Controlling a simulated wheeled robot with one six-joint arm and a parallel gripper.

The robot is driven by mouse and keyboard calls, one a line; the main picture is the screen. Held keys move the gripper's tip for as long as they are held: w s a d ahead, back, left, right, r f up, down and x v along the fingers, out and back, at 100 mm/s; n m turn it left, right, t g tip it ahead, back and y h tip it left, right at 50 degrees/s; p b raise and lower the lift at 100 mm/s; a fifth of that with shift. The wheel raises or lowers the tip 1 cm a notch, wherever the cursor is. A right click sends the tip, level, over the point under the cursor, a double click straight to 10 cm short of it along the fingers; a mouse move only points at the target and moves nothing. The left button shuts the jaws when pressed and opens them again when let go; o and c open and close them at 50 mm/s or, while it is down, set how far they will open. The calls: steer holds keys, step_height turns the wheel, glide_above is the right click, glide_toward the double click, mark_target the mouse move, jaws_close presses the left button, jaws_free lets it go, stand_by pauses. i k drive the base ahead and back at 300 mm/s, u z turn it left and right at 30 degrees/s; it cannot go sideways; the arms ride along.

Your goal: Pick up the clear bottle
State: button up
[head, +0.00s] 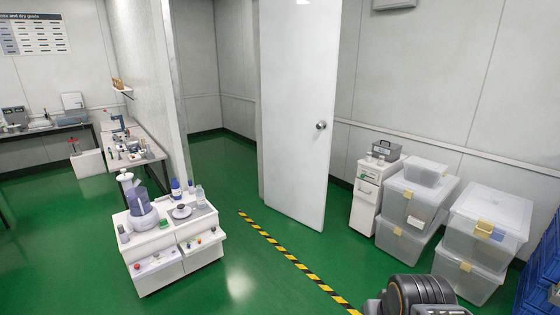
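A small clear bottle (199,195) stands upright near the back right corner of a low white cabinet (158,272), left of the picture's middle. Two small blue-capped bottles (176,190) stand just to its left. Part of my arm shows at the bottom right edge, far from the bottle. My gripper is not in this view.
A grey-and-white device (140,213) and a small dish on a white base (182,211) share the cabinet top. A white door (297,110) stands open behind. Clear storage boxes (484,238) are stacked at right. Green floor lies open around the yellow-black stripe (290,257).

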mark_target(200, 192)
steer(key=u, duration=0.15)
steer(key=i, duration=2.65)
steer(key=u, duration=1.5)
steer(key=i, duration=1.3)
steer(key=u, duration=1.4)
steer(key=i, duration=0.5)
steer(key=u, duration=0.25)
